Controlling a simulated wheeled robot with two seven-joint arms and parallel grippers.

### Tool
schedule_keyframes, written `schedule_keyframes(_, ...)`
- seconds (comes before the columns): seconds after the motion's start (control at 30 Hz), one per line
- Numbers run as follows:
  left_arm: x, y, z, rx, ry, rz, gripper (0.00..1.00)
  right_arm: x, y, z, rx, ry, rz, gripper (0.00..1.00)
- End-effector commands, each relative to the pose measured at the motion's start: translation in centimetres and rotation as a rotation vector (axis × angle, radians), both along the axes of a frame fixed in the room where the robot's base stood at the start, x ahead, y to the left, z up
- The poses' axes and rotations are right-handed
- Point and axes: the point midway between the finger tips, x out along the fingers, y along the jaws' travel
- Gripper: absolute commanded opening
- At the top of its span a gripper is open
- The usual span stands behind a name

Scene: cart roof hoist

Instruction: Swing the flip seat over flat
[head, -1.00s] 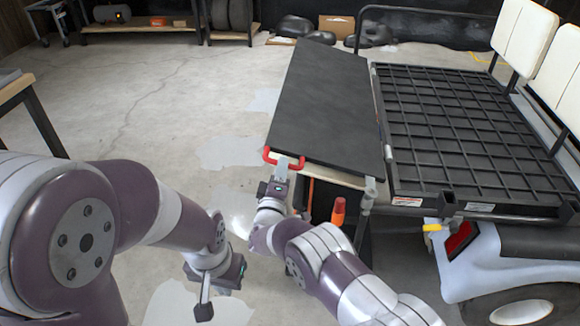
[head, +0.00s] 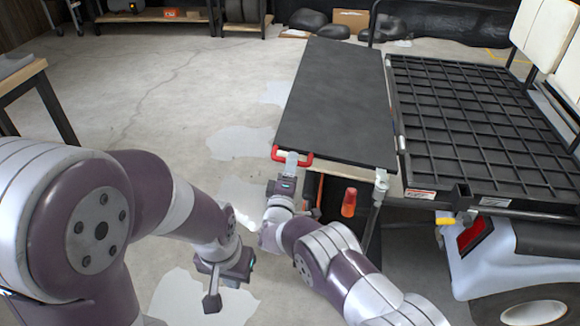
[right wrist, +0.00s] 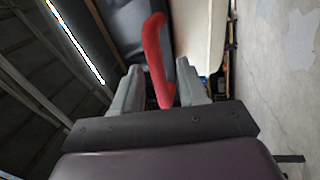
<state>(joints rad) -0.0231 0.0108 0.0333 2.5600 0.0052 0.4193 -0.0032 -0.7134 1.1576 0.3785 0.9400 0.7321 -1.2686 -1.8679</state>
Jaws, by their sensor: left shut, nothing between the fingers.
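The flip seat is a black flat panel (head: 336,95) with a red handle (head: 306,157) on its near left corner. It lies beside the cart's black grid bed (head: 470,125), along its left side, with its top face roughly level. My right gripper (head: 291,160) is at the handle. My left gripper (head: 212,300) is shut and empty, low over the floor to the left, apart from the seat.
An orange cone-like object (head: 349,203) is below the seat's near edge. Cream seat backs (head: 545,38) rise at the right. A wooden-topped table (head: 20,80) is at the left. The floor left of the seat is mostly clear.

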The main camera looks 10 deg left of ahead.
Motion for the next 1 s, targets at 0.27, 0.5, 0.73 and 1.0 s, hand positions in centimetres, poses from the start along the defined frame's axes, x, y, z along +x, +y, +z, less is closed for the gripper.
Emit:
schedule_keyframes(0.27,0.0,0.0,0.3,0.000,0.000,0.000,0.00,-0.7,0.1,0.1,0.001,0.000,0.002,0.42)
schedule_keyframes(0.5,0.0,0.0,1.4,0.000,0.000,0.000,0.00,-6.5,0.2,-1.1,-0.002,0.001,0.006,0.42)
schedule_keyframes(0.73,0.0,0.0,1.9,0.000,0.000,0.000,0.00,-11.3,0.0,-2.2,-0.001,0.000,0.003,0.42)
schedule_keyframes(1.0,0.0,0.0,1.9,0.000,0.000,0.000,0.00,-12.5,-0.1,-2.6,0.001,-0.001,0.000,0.42)
